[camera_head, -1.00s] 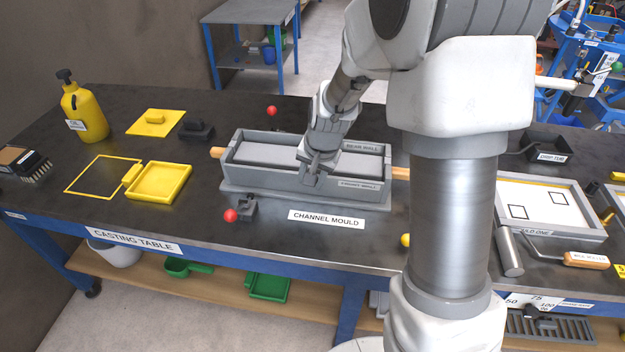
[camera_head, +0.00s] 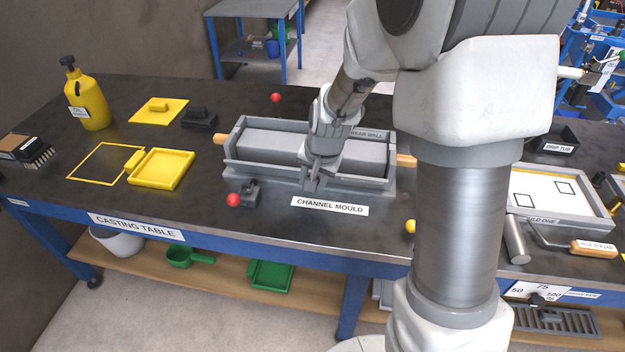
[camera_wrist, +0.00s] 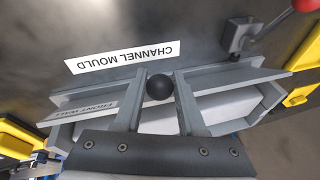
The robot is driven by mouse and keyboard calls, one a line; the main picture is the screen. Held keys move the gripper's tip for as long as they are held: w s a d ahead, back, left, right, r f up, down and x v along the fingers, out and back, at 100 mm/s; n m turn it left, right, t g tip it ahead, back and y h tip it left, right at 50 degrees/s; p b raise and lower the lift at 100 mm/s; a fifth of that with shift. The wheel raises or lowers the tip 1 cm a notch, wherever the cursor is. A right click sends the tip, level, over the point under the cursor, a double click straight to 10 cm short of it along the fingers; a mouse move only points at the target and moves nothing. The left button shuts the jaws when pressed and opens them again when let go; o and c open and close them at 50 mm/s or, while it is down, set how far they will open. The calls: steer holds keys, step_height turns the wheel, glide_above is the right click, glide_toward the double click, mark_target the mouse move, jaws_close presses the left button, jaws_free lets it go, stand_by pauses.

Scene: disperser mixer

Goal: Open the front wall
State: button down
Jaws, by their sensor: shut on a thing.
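The grey channel mould (camera_head: 232,152) stands on the casting table, with a long pale block inside. Its front wall (camera_head: 352,186) leans outward toward the table's front edge, apart from the block. The front wall (camera_wrist: 85,114) also shows in the wrist view, with its label upside down. A black ball knob (camera_wrist: 159,88) sits at the middle of this wall. My gripper (camera_head: 311,184) is at the middle of the front wall, and in the wrist view its fingers (camera_wrist: 159,84) are shut on the knob from both sides. The knob is hidden in the head view.
A clamp with a red ball handle (camera_head: 233,200) stands at the mould's front left; another red ball (camera_head: 276,97) shows behind. The rear wall (camera_head: 367,133) is upright. A yellow tray (camera_head: 160,170) lies left and a framed mould (camera_head: 555,215) right.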

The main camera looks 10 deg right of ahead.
steer(key=shift+s+f, duration=0.2)
steer(key=c, duration=0.5)
jaws_free()
steer(key=shift+w, duration=0.1)
steer(key=shift+r, duration=0.1)
steer(key=shift+r, duration=0.15)
steer(key=shift+p+v, duration=1.75)
steer(key=shift+v, duration=6.8)
steer(key=shift+w+d, duration=0.1)
